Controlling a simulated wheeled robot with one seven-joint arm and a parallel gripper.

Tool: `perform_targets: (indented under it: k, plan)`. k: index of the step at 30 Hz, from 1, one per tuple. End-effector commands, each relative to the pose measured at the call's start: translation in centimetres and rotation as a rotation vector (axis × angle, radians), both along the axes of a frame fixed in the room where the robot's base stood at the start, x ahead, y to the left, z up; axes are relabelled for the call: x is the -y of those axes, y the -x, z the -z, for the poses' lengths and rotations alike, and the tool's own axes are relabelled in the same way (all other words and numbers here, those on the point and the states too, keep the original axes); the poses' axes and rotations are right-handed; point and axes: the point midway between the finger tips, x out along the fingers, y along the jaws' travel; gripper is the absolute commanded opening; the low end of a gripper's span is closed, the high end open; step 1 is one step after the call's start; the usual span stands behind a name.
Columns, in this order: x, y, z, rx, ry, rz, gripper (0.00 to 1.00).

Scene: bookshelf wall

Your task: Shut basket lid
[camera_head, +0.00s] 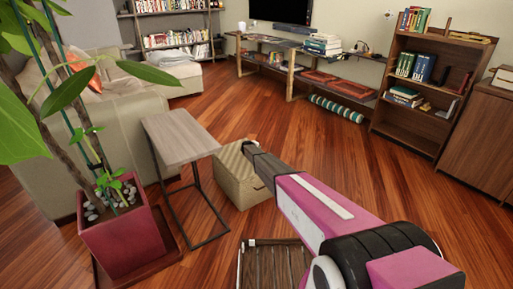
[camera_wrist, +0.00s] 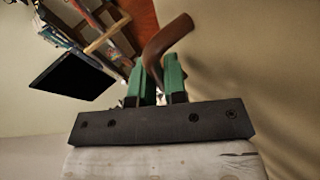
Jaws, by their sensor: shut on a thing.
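The basket (camera_head: 236,180) is a beige woven box on the wooden floor, right beside a small side table. Its lid is hard to make out in the head view, and I cannot tell how far open it is. My gripper (camera_head: 252,147) reaches to the basket's upper right edge, partly covering it. In the wrist view my gripper (camera_wrist: 158,85) has green fingers closed around a brown curved piece (camera_wrist: 168,38), which sticks up between them. Whether this piece belongs to the lid is unclear. The wrist view does not clearly show the basket.
The side table (camera_head: 180,138) stands close on the basket's left. A red planter (camera_head: 122,225) with a plant is at the near left. A slatted wooden object (camera_head: 272,265) lies at the bottom. A bookshelf (camera_head: 425,80) stands at the back right. Floor right of the basket is clear.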

Motion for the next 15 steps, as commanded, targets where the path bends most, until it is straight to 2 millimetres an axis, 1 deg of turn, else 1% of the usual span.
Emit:
perform_targets:
  k: [1, 12, 13, 14, 15]
  plan:
    - [0.37, -0.17, 0.01, 0.001, 0.001, 0.006, 0.0]
    - [0.4, -0.13, 0.03, 0.002, 0.002, 0.007, 0.0]
    - [0.4, -0.11, 0.04, 0.002, 0.002, 0.007, 0.22]
    - [0.39, -0.11, 0.03, 0.001, 0.001, 0.006, 0.32]
    - [0.35, -0.09, 0.04, 0.001, 0.001, 0.006, 0.37]
